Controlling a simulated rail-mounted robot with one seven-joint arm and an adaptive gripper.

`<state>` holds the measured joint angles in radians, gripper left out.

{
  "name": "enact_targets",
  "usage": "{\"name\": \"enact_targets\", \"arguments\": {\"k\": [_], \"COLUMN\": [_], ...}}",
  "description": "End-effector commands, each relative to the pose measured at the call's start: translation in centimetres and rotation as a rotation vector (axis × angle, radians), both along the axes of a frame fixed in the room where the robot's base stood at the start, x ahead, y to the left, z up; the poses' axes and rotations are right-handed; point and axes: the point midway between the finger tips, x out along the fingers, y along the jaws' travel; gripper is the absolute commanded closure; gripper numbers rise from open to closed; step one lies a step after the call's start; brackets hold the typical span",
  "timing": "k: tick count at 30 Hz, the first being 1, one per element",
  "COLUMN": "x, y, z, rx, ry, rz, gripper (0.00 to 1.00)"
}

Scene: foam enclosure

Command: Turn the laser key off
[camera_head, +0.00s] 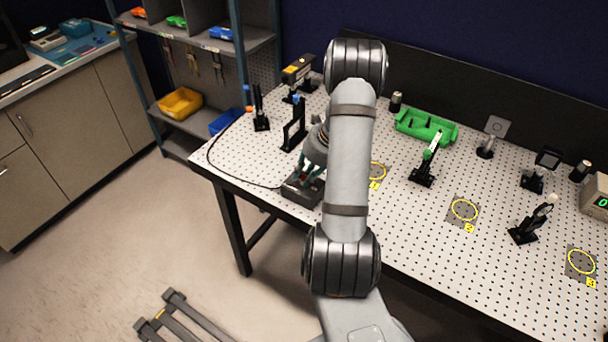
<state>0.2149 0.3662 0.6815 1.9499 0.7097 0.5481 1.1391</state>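A dark box (297,192) sits at the front left edge of the perforated optical table, with a black cable running from it; it looks like the laser's key controller. My gripper (307,176) points down at the top of this box, close over it or touching it. The key itself is too small and covered by the fingers to make out. I cannot tell whether the fingers are open or closed on it. A black and yellow device (299,68), perhaps the laser head, stands at the table's back left corner.
Several black optic mounts stand on the table (400,215), one in the middle (424,172). A green tray (427,126) lies at the back. Yellow circles mark flat spots, one at centre right (464,210). A shelf rack (187,118) stands left; the floor in front is mostly open.

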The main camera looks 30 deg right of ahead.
Motion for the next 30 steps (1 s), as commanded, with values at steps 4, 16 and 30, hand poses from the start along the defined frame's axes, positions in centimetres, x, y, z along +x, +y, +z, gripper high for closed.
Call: {"name": "enact_targets", "arguments": {"k": [4,16,30], "x": [0.14,0.12,0.15], "y": [0.17,0.13,0.16], "z": [-0.36,-0.33,-0.30], "rx": [-0.001,-0.001,-0.001], "ry": [0.001,0.000,0.000], "rz": [0.003,0.002,0.004], "gripper": [0.79,0.92,1.00]}}
